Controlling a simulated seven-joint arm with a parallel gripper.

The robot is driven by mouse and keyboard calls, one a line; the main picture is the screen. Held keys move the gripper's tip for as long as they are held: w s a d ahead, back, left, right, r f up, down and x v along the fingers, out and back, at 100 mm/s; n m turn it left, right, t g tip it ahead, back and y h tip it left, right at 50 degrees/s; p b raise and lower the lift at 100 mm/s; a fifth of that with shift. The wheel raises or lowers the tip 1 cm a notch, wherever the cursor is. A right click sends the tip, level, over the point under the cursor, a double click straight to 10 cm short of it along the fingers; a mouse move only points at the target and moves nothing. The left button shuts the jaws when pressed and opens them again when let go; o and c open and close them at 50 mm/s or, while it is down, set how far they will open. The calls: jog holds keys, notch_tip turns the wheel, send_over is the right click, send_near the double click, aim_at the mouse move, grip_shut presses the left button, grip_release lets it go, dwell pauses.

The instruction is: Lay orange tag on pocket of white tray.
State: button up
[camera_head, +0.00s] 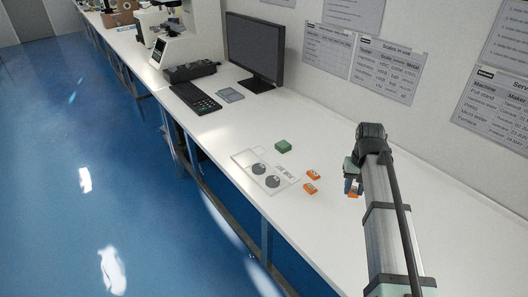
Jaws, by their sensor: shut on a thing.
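The white tray (243,157) lies flat on the bench near its front edge. Two dark round shapes show on it, and there is dark lettering at its right side. My gripper (353,186) is to the right of the tray, at the end of the arm. It is shut on an orange tag (355,192), partly hidden by the fingers. Two other orange tags lie on the bench just right of the tray, one farther back (313,174) and one nearer the front (310,188). I cannot tell how high the held tag is above the bench.
A small green block (283,146) sits behind the tray. A keyboard (195,98), a monitor (255,50) and a white tester (175,45) stand farther left. The wall with printed sheets runs behind the bench. Bench between the monitor and my arm is mostly clear.

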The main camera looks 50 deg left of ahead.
jog(key=s+a+r+n, duration=0.1)
jog(key=s+a, duration=0.2)
jog(key=a, duration=0.8)
jog(key=s+a+n, duration=0.2)
jog(key=s+a, duration=0.2)
jog(key=a, duration=0.6)
jog(key=s+a+r+n, duration=0.1)
jog(key=s+a, duration=0.2)
jog(key=a, duration=0.8)
jog(key=n, duration=0.5)
send_over(260, 151)
jog(key=shift+f, duration=4.7)
jog(key=shift+d+f, duration=0.1)
jog(key=shift+f, duration=0.25)
jog(key=o, duration=1)
jog(key=shift+s, duration=0.1)
notch_tip(260, 151, up, 13)
jog(key=shift+f, duration=0.1)
